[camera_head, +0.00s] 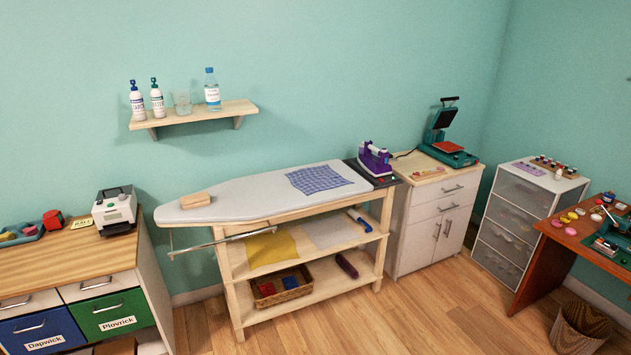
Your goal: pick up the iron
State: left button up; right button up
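A purple iron (375,158) with a white side stands on a dark rest plate (387,181) at the right end of the ironing table. The ironing board (240,199) has a grey padded top with a rounded left end. A blue checked cloth (318,178) lies flat on the board, left of the iron. A small wooden block (195,200) lies near the board's left end. Neither of my grippers is in view.
Shelves under the board hold folded cloths and a basket (280,287). A white cabinet (425,240) with a teal heat press (447,145) stands to the right. A wooden-topped drawer unit (70,265) stands at left. The wooden floor (400,320) in front is clear.

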aim_at(375, 166)
jog(key=u, duration=0.15)
jog(key=i+l+u, duration=0.3)
jog(key=i+u, duration=0.15)
jog(key=i+l+u, duration=0.4)
jog(key=i+l, duration=0.5)
jog(key=l, duration=0.2)
jog(key=i+l+u, duration=0.1)
jog(key=i+l, duration=0.4)
jog(key=l, duration=0.2)
jog(key=i+l+u, duration=0.1)
jog(key=i+l, duration=0.15)
jog(key=l, duration=0.15)
jog(key=i+l, duration=0.2)
jog(key=l, duration=0.2)
jog(key=i+l, duration=0.25)
jog(key=l, duration=0.5)
jog(key=i+l, duration=0.15)
jog(key=l, duration=0.8)
jog(key=i+u, duration=0.05)
jog(key=i, duration=0.05)
